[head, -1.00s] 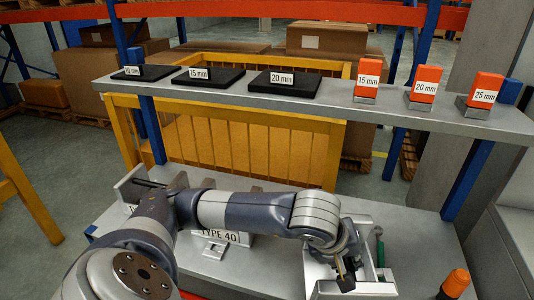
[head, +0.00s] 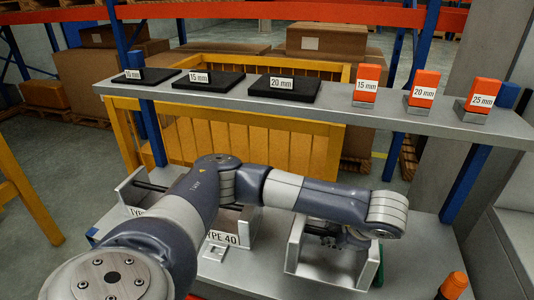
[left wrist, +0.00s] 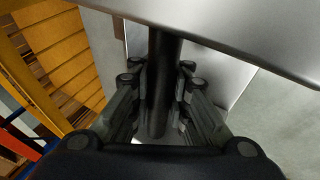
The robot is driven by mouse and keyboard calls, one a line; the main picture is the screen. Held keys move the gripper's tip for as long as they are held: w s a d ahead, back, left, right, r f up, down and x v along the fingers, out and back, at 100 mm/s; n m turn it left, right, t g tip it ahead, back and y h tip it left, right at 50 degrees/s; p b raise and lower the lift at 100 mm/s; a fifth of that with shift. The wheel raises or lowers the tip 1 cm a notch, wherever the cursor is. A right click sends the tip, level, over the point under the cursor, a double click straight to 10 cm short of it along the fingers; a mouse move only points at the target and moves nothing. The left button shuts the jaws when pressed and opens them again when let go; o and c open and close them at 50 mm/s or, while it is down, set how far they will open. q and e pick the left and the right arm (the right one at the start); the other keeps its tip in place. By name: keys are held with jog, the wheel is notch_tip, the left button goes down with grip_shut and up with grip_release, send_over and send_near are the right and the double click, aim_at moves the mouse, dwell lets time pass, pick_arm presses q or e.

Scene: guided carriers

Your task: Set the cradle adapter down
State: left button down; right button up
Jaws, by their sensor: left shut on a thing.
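The cradle adapter (head: 294,246) is a grey metal U-shaped piece with upright end plates and a dark bar between them. It is over the right part of the grey bench (head: 420,262); I cannot tell whether it touches the bench. My left gripper (head: 335,234), partly hidden under its own forearm, is shut on the dark bar. In the left wrist view the gripper's fingers (left wrist: 157,85) stand on both sides of the bar (left wrist: 164,55), with a grey plate (left wrist: 235,30) above. My right gripper is not in view.
A grey stand marked TYPE 40 (head: 216,238) is left of the adapter, partly behind my arm. A green item (head: 380,272) is close on the right. An orange-topped item (head: 453,285) stands lower right. A shelf (head: 215,99) with black pads and orange-topped blocks crosses behind.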

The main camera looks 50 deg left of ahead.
aim_at(323, 245)
pick_arm(q)
jog(key=a+n, duration=0.1)
jog(key=w+a+r+n+g, duration=0.1)
jog(key=n, duration=0.1)
jog(key=a+n+g, duration=0.1)
jog(key=shift+w+a+r+y, duration=0.25)
jog(key=shift+w+r+y, duration=0.05)
jog(key=shift+w, duration=0.05)
jog(key=shift+n, duration=0.3)
notch_tip(323, 245, down, 5)
jog(key=shift+f+b, duration=0.1)
jog(key=shift+b, duration=0.2)
jog(key=shift+f, duration=2.4)
jog(key=c, duration=1.7)
grip_release()
jog(key=shift+s+f, duration=0.1)
jog(key=shift+o, duration=0.9)
jog(key=shift+d+r, duration=0.3)
jog(key=shift+r, duration=0.1)
jog(key=p+v, duration=0.1)
jog(key=v, duration=1)
